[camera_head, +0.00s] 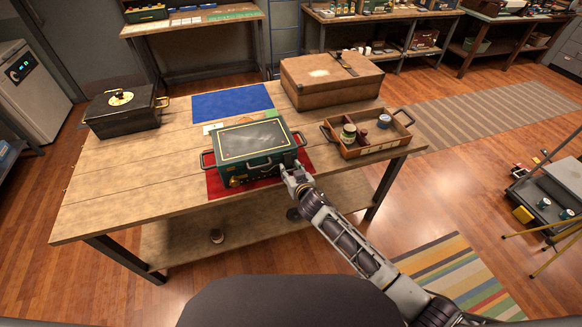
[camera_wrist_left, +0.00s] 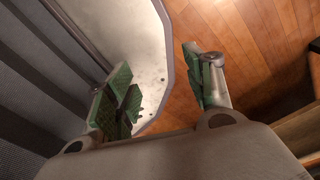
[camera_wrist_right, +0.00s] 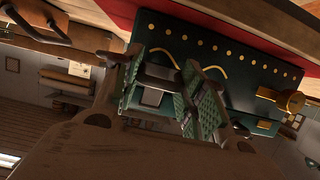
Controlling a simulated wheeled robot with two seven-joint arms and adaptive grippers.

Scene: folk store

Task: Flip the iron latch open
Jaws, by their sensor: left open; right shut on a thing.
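A dark green box (camera_head: 236,165) with a gold-trimmed lid stands on a red mat (camera_head: 214,186) at the table's front edge. My right gripper (camera_head: 288,173) is at the box's front right. In the right wrist view, my right gripper (camera_wrist_right: 168,75) has its green-padded fingers shut on a dark iron latch (camera_wrist_right: 157,73) on the box's front, which the fingers partly hide. The lid looks shut. The latch's exact angle is unclear. My left gripper (camera_wrist_left: 162,85) is open and empty in the left wrist view, away from the box; the head view does not show it.
A brass fitting (camera_wrist_right: 289,100) is on the box front beside the gripper. An open wooden tray (camera_head: 361,152) with jars stands right of the box, a brown case (camera_head: 330,88) behind. A black box (camera_head: 123,119) is at the left. The table's front left is clear.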

